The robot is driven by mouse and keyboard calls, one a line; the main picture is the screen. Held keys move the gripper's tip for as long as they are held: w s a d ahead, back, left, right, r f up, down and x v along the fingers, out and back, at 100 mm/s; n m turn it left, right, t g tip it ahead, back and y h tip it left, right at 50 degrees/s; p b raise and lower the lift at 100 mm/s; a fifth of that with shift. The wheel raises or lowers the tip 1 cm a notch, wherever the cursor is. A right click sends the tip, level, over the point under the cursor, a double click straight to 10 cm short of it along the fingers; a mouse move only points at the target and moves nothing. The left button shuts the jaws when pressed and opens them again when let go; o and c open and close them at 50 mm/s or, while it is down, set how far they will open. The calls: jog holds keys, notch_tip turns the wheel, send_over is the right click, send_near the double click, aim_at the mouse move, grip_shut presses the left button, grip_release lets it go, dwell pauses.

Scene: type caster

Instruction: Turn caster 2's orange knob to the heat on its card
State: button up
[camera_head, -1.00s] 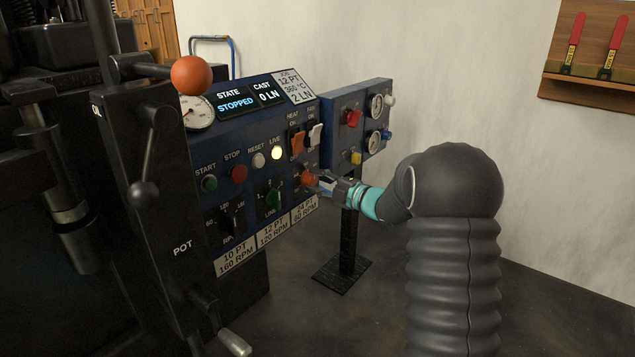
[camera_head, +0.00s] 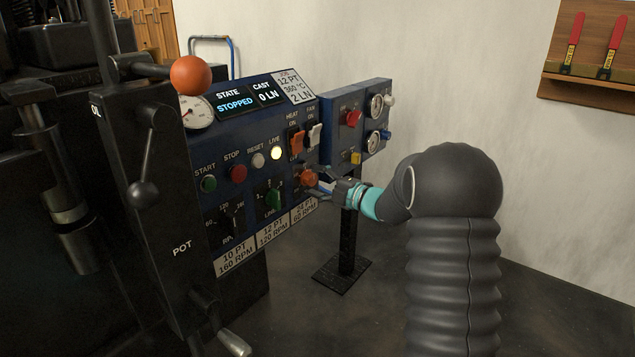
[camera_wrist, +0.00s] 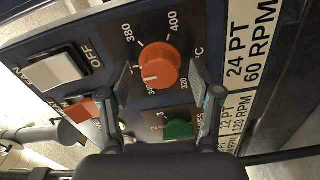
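The orange knob (camera_head: 306,179) is at the lower right of the blue caster panel (camera_head: 240,150). In the wrist view the orange knob (camera_wrist: 163,62) sits in a dial marked from 320 to 400 °C, and its white pointer mark is near 340. The 360 mark cannot be made out. The job card (camera_head: 294,86) on top of the panel reads 12 PT, 360 °C, 2 LN. My gripper (camera_head: 324,183) is at the knob. In the wrist view my gripper (camera_wrist: 160,82) is open, with one finger on each side of the knob and gaps visible.
The orange heat switch (camera_head: 297,143) and white fan switch (camera_head: 314,135) stand above the knob. The green line knob (camera_head: 273,198) is to its left. A second blue panel (camera_head: 350,120) on a black post stands close behind. Floor to the right is clear.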

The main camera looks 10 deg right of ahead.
jog(key=shift+s, duration=0.1)
jog(key=v, duration=1.1)
jog(key=shift+s+d, duration=0.25)
jog(key=shift+d, duration=0.1)
